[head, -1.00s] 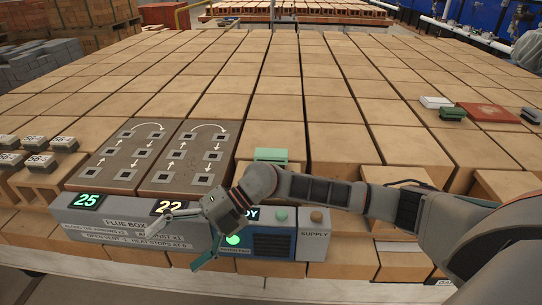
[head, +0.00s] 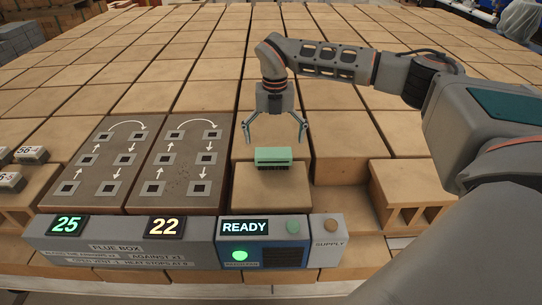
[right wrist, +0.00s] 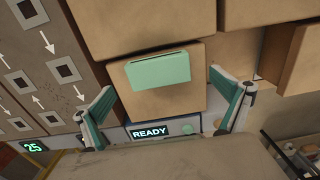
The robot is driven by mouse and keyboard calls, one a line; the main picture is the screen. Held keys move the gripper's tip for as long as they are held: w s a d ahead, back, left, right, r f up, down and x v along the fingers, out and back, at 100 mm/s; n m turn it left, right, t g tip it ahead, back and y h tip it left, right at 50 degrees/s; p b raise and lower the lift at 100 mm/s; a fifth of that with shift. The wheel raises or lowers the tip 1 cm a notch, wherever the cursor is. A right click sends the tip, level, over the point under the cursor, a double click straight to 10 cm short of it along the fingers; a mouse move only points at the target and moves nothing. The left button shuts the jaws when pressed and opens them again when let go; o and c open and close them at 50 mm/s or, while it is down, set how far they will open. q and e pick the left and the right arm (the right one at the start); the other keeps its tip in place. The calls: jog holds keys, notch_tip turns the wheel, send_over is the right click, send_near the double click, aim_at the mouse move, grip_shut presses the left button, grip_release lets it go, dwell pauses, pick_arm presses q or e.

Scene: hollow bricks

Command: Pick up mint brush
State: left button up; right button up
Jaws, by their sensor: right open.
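The mint brush (head: 272,156) has a mint-green back and dark bristles below. It lies on a tan brick (head: 270,188) behind the READY panel. My right gripper (head: 275,138) is open and empty above the brush, its fingers spread wide and pointing down. In the right wrist view, the brush (right wrist: 158,68) lies beyond the open fingers of the right gripper (right wrist: 168,105), roughly between their lines and not touching them. My left gripper is not in view.
The flue box (head: 120,243) with displays 25 and 22 runs along the front. Two brown plates (head: 108,165) with square holes and arrows lie left of the brush. Grey blocks marked 56 (head: 32,154) stand at the far left. A hollow brick (head: 415,195) stands at right.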

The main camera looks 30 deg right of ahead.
aim_at(273, 152)
jog(key=shift+s+f, duration=0.15)
jog(key=shift+f, duration=0.3)
jog(key=shift+a+f+p, duration=0.2)
jog(key=shift+f+p, duration=0.3)
jog(key=shift+f, duration=1.7)
jog(key=c, duration=1.2)
